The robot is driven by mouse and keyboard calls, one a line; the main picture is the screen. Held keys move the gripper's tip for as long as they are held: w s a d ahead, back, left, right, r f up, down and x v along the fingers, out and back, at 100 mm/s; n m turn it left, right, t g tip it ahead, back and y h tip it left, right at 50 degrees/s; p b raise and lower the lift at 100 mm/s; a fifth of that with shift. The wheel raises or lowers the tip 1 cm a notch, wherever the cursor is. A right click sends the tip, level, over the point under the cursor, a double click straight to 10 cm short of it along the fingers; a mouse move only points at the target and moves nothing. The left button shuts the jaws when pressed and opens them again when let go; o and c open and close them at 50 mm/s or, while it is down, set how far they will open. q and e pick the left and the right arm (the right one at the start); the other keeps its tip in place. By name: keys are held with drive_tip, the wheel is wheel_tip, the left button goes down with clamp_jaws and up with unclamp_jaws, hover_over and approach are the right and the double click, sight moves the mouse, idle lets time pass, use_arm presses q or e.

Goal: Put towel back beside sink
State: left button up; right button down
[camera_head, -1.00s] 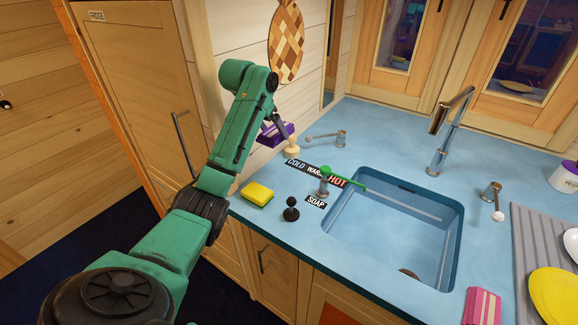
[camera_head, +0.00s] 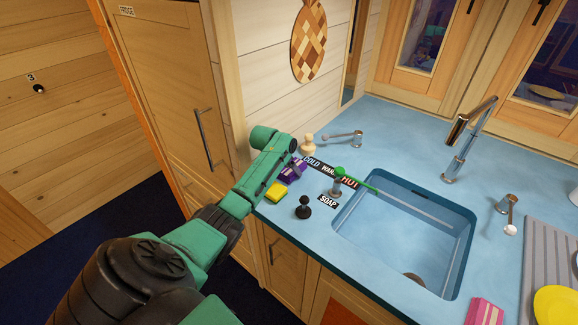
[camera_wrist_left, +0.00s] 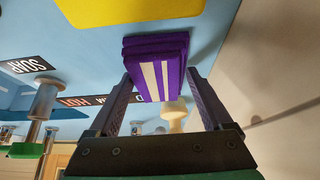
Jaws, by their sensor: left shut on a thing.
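A folded purple towel (camera_head: 293,172) with pale stripes is at the left end of the blue counter (camera_head: 395,135), behind the yellow sponge. My left gripper (camera_wrist_left: 163,92) is shut on it; the wrist view shows the towel (camera_wrist_left: 155,62) between the two fingers. In the head view my arm hides most of the gripper. I cannot tell whether the towel touches the counter or hovers just above it. The sink (camera_head: 400,240) is to the right of the towel. My right gripper is not in view.
Close to the towel are a yellow sponge (camera_head: 276,192), a black knob (camera_head: 304,206), a wooden peg-like object (camera_head: 308,145) and a green-handled tap lever (camera_head: 340,172). A pink folded towel (camera_head: 485,312) lies at the sink's front right. The wall is just behind.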

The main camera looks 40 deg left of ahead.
use_arm(q)
drive_tip(key=shift+w+f, duration=0.1)
drive_tip(key=shift+f, duration=0.05)
drive_tip(key=o, duration=1)
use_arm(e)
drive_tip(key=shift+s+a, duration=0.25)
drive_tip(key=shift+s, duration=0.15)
use_arm(q)
drive_tip(key=shift+r, duration=0.2)
drive_tip(key=b+v, duration=0.1)
drive_tip(key=v, duration=1.1)
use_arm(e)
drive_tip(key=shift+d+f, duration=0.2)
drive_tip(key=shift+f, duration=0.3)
use_arm(q)
drive_tip(key=shift+f, duration=0.1)
